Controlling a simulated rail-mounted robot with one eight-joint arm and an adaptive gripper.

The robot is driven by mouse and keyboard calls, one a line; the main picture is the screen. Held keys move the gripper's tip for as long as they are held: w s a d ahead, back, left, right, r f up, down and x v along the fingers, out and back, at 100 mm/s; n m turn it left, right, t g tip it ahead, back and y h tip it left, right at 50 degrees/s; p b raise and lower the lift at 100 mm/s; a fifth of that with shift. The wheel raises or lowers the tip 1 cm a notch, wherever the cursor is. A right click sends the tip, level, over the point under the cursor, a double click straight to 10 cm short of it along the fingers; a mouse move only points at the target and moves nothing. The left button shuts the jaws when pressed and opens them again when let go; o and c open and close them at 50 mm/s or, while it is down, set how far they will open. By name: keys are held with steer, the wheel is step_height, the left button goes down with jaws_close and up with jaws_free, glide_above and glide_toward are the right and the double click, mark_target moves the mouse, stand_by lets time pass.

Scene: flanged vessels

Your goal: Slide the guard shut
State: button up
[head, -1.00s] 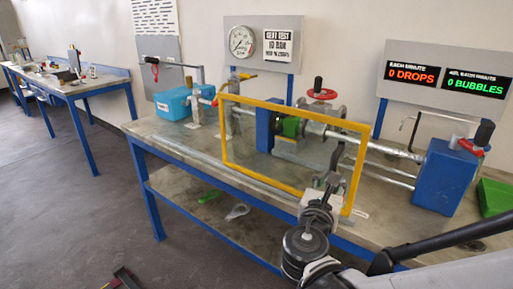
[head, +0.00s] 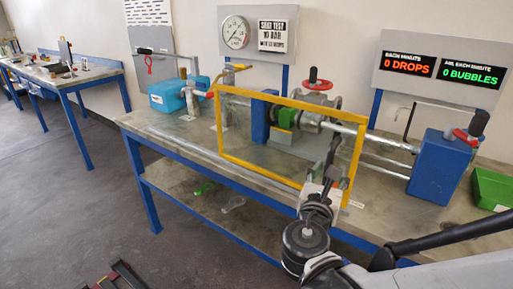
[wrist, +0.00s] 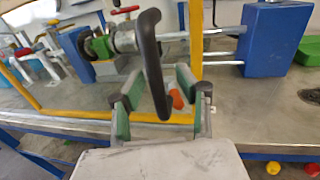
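The guard (head: 262,169) is a clear panel in a yellow frame, standing upright along the bench's front edge before the valve assembly. Its yellow frame also shows in the wrist view (wrist: 75,114). A black curved handle (wrist: 152,60) fills the middle of the wrist view, with its lower end between my fingers. My gripper (wrist: 160,100) is open, its green-padded fingers on either side of the handle with gaps visible. In the head view my gripper (head: 325,182) is at the guard's lower right corner. Contact with the handle cannot be told.
Behind the guard is a flanged valve with a red handwheel (head: 317,85). A blue block (head: 440,167) and green bin (head: 492,189) stand to the right. A turquoise box (head: 168,96) stands at the left. The bench front left of the guard (head: 180,142) is clear.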

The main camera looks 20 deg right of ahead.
steer(key=v, duration=1.1)
steer(key=shift+s+a, duration=0.15)
steer(key=shift+s, duration=0.2)
stand_by(0.5)
step_height(320, 180, down, 7)
steer(key=d+m+g+y+p, duration=0.15)
steer(key=m+g+y, duration=0.4)
steer(key=m, duration=0.65)
steer(key=a+r+m+g+y+p, duration=0.1)
steer(key=a+r+m+y, duration=0.3)
steer(key=m, duration=1.2)
steer(key=shift+s+a+r+y+p, duration=0.35)
steer(key=shift+a+y+p, duration=0.1)
steer(key=shift+a+y, duration=0.55)
